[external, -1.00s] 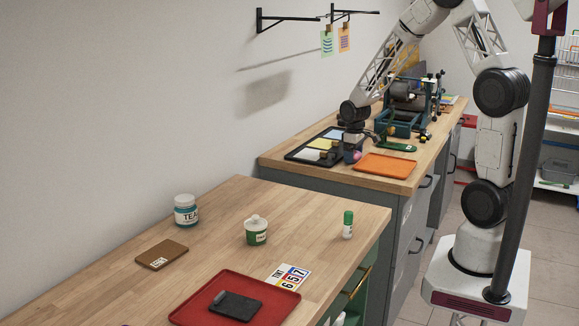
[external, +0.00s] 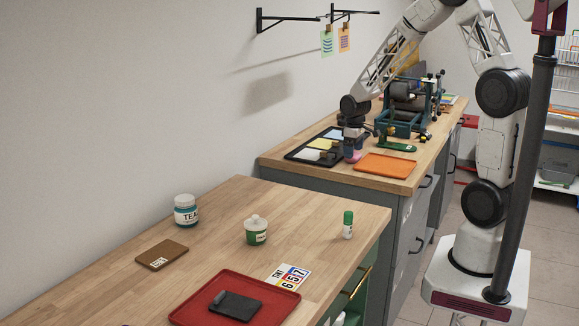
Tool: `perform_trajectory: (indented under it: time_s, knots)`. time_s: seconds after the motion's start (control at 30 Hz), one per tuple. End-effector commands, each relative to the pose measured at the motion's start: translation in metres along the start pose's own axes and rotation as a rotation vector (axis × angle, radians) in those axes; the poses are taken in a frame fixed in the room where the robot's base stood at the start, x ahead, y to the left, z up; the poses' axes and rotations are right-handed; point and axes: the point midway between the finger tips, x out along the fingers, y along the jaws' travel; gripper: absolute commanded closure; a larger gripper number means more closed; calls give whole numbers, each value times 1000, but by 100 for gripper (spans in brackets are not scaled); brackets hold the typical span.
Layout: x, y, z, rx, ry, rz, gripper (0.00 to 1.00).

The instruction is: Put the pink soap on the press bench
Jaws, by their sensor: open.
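The pink soap (external: 354,157) is a small pink shape at my gripper (external: 353,153), on the far bench between the black tray and the orange mat. My gripper points down at it and is open. The soap is small and partly covered by the fingers, so I cannot tell whether they touch it. The press bench (external: 270,160) is the far wooden-topped bench with grey drawers, bearing a dark green press (external: 403,105).
A black tray (external: 292,156) with pale and yellow pads lies left of my gripper. An orange mat (external: 385,165) lies to the right, and a green tool (external: 396,146) behind it. The nearer bench holds a red tray (external: 190,313), a tea jar (external: 186,211), a green-labelled tub (external: 256,231) and a green-capped bottle (external: 348,226).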

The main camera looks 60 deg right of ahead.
Motion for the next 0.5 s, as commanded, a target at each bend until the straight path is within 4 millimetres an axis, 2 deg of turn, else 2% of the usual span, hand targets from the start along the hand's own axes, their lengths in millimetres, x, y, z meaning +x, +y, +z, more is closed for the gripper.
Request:
perform_trajectory:
  time_s: [0.5]
  knots:
    - [-79, 0, 0, 0, 1, 0, 0]
